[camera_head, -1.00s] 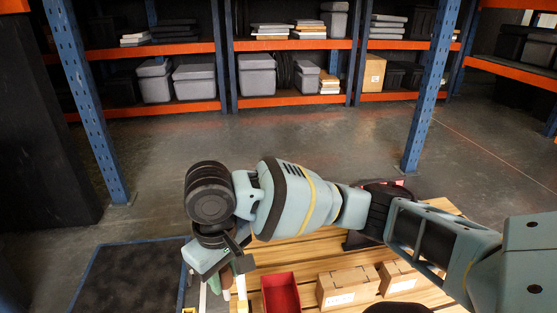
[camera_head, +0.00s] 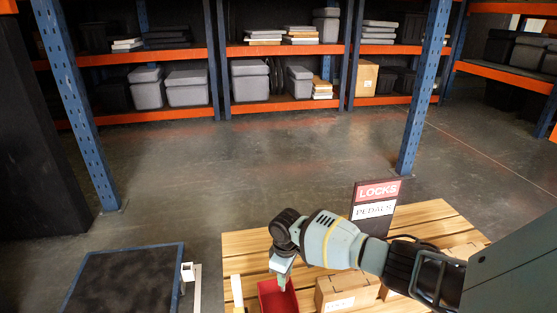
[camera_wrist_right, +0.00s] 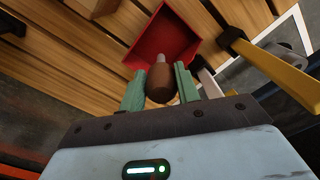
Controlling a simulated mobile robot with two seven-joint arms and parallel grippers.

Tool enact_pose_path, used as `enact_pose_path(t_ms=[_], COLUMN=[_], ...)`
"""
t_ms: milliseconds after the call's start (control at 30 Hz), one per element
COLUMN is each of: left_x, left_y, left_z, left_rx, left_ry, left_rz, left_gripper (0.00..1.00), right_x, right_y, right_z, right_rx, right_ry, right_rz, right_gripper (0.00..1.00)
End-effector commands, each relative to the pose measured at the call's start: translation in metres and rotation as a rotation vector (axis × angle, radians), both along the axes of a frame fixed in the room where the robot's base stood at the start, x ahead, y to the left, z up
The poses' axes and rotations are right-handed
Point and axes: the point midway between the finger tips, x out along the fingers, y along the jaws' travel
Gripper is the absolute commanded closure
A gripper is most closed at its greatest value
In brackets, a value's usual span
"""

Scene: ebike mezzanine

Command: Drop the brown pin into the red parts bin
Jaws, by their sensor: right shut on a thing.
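The brown pin (camera_wrist_right: 160,82) is held upright-looking between the green fingertips of my right gripper (camera_wrist_right: 159,86) in the right wrist view. The red parts bin (camera_wrist_right: 163,38) lies just beyond the pin there, and the pin's far end overlaps the bin's interior in the picture. In the head view my right gripper (camera_head: 281,281) is over the red bin (camera_head: 277,297), hiding part of it; the pin cannot be made out there. The gap between pin and bin floor cannot be told. My left gripper is not in view.
The bin stands on a slatted wooden table (camera_head: 430,218). A cardboard box (camera_head: 345,292) is right of it, with a LOCKS/PEDALS sign (camera_head: 376,198) behind. A yellow-handled tool (camera_wrist_right: 270,65) lies beside the bin. A dark mat (camera_head: 125,283) is at the left.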

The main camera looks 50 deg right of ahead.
Motion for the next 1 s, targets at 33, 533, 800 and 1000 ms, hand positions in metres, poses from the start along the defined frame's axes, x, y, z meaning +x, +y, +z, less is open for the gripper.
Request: enact_pose_path(t_ms=[33,533,800,1000], left_x=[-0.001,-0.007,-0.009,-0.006], left_y=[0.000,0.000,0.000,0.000], left_z=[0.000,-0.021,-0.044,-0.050], left_rx=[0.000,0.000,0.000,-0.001], left_ry=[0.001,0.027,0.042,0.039], left_rz=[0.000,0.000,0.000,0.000], left_gripper=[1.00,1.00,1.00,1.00], right_x=[0.000,-0.001,0.000,0.000], right_y=[-0.001,0.000,0.000,0.000], right_z=[0.000,-0.026,-0.055,-0.060], right_rx=[0.000,0.000,-0.001,-0.001], right_ry=[-0.001,0.003,0.003,0.000], right_rz=[0.001,0.001,0.001,0.001], right_gripper=[0.92,0.92,0.92,0.92])
